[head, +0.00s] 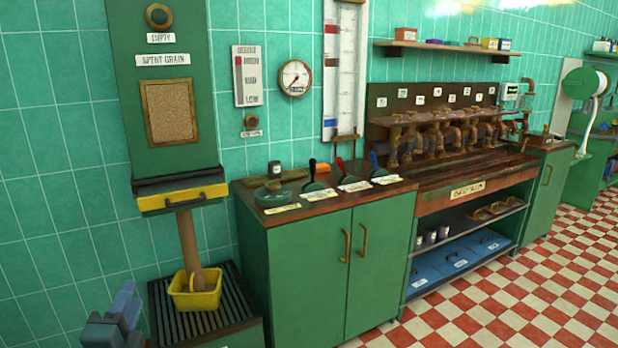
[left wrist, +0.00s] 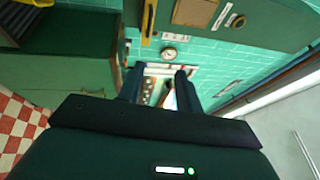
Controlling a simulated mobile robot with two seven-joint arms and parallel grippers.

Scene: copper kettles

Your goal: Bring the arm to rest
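My left gripper (head: 125,304) shows at the lower left of the head view, blue-grey, left of the yellow bucket and apart from it. In the left wrist view its two dark fingers (left wrist: 160,82) stand apart with nothing between them, so it is open and empty. The left wrist view is tilted and looks past the fingers at the tiled wall. My right gripper is in neither view.
A yellow bucket (head: 195,290) stands on a dark slatted stand (head: 237,310) under the spent grain chute (head: 187,240). Checkered floor (head: 540,300) lies clear at the right.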

